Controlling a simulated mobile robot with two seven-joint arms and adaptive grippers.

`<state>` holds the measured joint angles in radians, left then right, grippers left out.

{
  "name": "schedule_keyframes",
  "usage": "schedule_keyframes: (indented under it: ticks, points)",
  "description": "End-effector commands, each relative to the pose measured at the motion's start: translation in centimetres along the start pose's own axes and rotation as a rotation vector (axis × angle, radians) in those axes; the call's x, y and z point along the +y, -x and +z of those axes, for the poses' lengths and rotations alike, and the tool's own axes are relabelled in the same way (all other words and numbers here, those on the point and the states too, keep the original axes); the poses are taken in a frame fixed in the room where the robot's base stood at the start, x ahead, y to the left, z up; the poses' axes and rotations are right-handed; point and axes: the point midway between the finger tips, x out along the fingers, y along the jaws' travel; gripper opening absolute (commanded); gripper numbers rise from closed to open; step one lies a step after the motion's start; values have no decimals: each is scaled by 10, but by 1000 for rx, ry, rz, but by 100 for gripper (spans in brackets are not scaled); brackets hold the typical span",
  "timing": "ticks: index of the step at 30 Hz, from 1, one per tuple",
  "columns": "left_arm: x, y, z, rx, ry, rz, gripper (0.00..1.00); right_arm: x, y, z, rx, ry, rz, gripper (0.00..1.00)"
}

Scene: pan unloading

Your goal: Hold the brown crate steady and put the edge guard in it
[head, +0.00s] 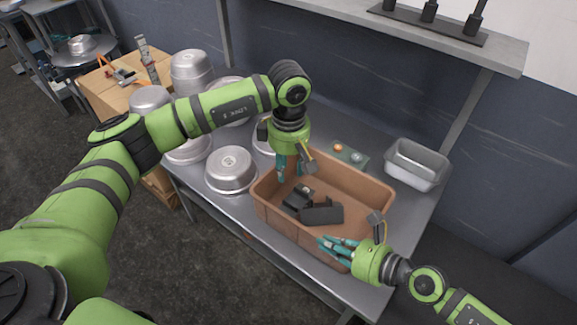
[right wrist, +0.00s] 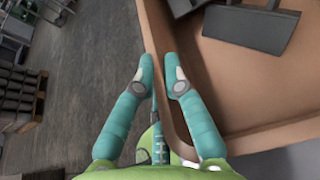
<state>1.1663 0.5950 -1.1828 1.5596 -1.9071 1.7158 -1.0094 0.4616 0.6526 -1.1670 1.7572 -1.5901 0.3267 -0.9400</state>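The brown crate (head: 365,193) stands on the metal table, open at the top. Two dark grey pieces lie inside it: an angular one (head: 322,214) in front and another (head: 297,199) behind it. The front one, which looks like the edge guard, also shows in the right wrist view (right wrist: 252,28). My left gripper (head: 290,178) points down over the crate's left end, its fingers apart with nothing seen between them. My right gripper (head: 322,243) is at the near wall; in the right wrist view its fingers (right wrist: 159,70) are closed on either side of the crate's rim.
Metal pots and pans, including a round one (head: 231,168), stand left of and behind the crate. A grey rectangular pan (head: 417,165) stands at the right. A small green-grey thing with orange knobs (head: 347,154) lies behind the crate. A shelf (head: 400,30) runs above the table's back.

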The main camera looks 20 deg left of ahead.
Motion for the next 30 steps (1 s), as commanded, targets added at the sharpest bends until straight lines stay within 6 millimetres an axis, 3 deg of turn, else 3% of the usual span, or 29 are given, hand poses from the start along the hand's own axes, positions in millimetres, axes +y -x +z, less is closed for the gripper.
schedule_keyframes:
  ticks: [14, 30]
  points:
    - [0, -1, 0, 0, 0, 0, 37, 0, 7, -1, 1, 0, -1, 36]
    - [0, -1, 0, 0, 0, 0, 37, 0, 107, -1, 2, -2, -2, 36]
